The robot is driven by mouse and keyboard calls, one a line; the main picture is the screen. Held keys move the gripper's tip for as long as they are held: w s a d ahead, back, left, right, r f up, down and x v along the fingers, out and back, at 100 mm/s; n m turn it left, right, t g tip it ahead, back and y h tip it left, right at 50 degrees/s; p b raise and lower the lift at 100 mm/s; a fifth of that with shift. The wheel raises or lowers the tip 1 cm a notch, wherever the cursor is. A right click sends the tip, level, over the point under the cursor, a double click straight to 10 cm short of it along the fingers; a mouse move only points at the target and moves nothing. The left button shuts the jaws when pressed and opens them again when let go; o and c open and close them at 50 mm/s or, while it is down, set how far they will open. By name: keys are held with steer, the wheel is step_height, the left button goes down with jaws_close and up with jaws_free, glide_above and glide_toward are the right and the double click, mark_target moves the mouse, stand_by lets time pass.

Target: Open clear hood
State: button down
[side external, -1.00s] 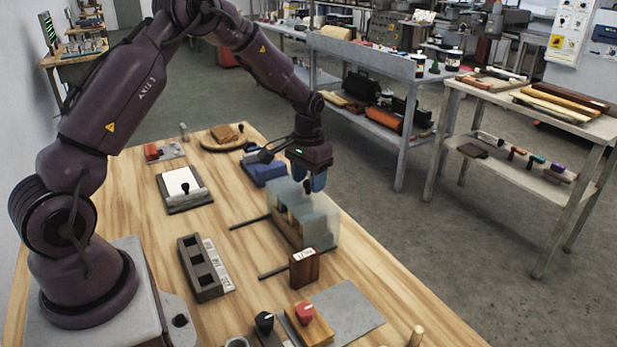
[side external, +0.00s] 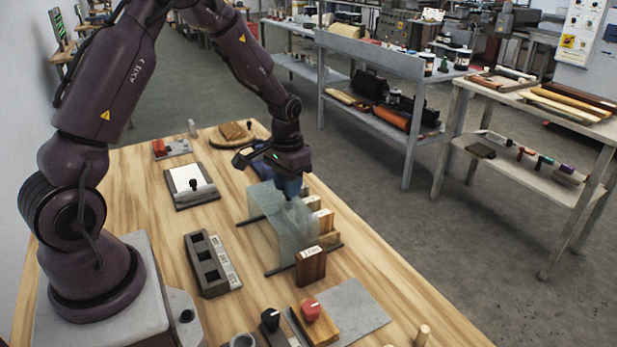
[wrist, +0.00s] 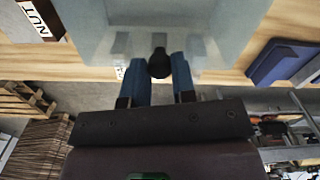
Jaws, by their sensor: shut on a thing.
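The clear hood (side external: 280,236) is a see-through, greyish box on the wooden bench, set across two dark rails (side external: 283,268). It is slid toward the left side of the rails, and wooden blocks (side external: 323,219) stand uncovered at its right. My gripper (side external: 292,195) is at the top of the hood. In the wrist view, my two blue fingers (wrist: 161,75) are shut on a dark round knob (wrist: 159,62) at the edge of the clear hood (wrist: 160,18). The knob is hidden behind the fingers in the side view.
A labelled wooden block (side external: 310,265) stands close to the hood's front side. A dark slotted holder (side external: 208,264) lies left of the rails. A blue tray (wrist: 283,62) is beside the hood. Bare bench lies between the holder and the hood.

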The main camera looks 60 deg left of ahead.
mark_target(275, 204)
steer(key=shift+s, duration=1.7)
steer(key=c, duration=0.9)
jaws_free()
steer(key=shift+c, duration=0.2)
steer(key=shift+r, duration=0.1)
step_height(275, 204, up, 13)
